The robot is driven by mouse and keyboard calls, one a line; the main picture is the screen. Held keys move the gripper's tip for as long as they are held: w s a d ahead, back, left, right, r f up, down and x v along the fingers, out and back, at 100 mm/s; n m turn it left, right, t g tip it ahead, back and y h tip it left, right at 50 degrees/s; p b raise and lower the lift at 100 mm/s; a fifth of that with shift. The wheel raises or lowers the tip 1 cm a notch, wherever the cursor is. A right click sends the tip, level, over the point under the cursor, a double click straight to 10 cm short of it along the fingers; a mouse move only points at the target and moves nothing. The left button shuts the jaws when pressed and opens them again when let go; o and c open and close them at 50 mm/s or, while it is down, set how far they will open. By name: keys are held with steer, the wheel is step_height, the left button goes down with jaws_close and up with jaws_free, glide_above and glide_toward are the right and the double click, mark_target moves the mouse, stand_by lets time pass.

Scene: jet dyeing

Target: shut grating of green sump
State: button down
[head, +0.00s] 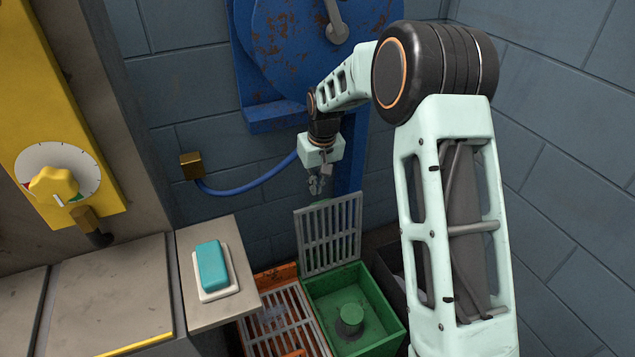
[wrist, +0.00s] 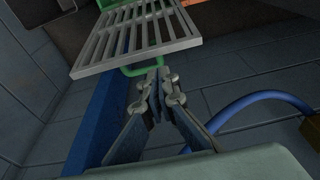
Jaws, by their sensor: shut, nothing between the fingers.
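The green sump (head: 391,326) is an open box on the floor with a round green fitting (head: 350,318) inside. Its grey slotted grating (head: 328,238) stands raised, nearly upright, at the box's far edge. In the wrist view the grating (wrist: 128,40) fills the top, with a green loop handle (wrist: 146,70) on its near edge. My gripper (head: 319,190) is above the grating's top edge in the head view. Its fingertips (wrist: 160,74) are closed together and empty, close to the handle. I cannot tell whether they touch it.
An orange sump (head: 282,275) with its grating (head: 290,325) lying flat sits left of the green one. A dark bin (head: 383,262) is partly hidden behind my arm at the right. A blue machine (head: 280,118) and blue hose (head: 235,190) are at the back wall. A teal-topped block (head: 211,265) lies on the counter.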

steer(key=b+x, duration=0.1)
steer(key=x, duration=0.4)
steer(key=shift+f, duration=0.2)
